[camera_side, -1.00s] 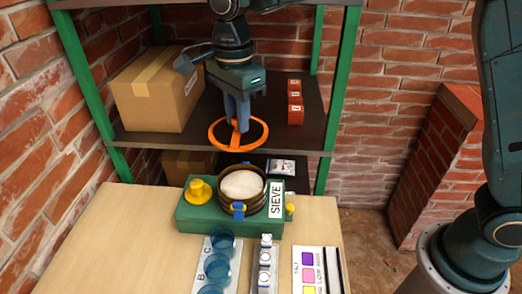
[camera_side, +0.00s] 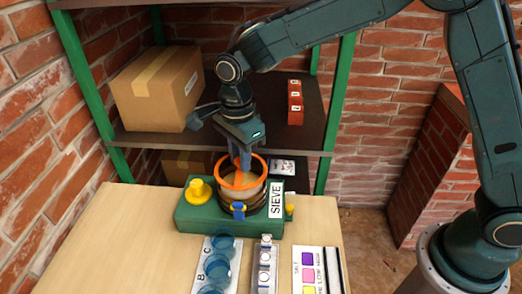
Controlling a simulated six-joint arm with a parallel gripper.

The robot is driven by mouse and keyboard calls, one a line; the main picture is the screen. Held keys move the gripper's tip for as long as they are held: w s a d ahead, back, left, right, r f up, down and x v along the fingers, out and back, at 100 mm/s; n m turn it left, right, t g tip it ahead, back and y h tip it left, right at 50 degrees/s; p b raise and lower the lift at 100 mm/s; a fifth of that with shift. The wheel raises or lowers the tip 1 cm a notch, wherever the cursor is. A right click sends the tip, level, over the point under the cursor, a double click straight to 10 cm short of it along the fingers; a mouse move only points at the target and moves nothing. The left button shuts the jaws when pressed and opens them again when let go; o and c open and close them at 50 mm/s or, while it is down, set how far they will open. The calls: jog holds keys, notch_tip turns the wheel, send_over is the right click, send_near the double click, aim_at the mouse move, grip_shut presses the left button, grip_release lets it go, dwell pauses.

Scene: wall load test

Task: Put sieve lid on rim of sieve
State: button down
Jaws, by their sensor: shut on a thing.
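The orange sieve lid (camera_side: 265,164) is a ring with a crossbar. My gripper (camera_side: 242,165) points down and is shut on the lid's middle bar. The lid is over the sieve (camera_side: 245,203), a dark round drum on a green base (camera_side: 188,216) with a label reading SIEVE. The lid appears at or just above the sieve's rim; I cannot tell whether it touches. White material inside the sieve is now mostly hidden behind the lid and gripper. A blue clip (camera_side: 238,210) is on the sieve's front.
A yellow knob (camera_side: 199,191) stands left of the sieve. Blue cups (camera_side: 215,268), a strip with white round pieces (camera_side: 264,262) and a colour card (camera_side: 308,270) lie in front. The table's left is clear.

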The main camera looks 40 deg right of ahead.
jog(key=shift+f, duration=1.45)
jog(key=shift+f, duration=0.1)
jog(key=c, duration=1.2)
grip_release()
jog(key=shift+c, duration=0.2)
notch_tip(320, 180, up, 12)
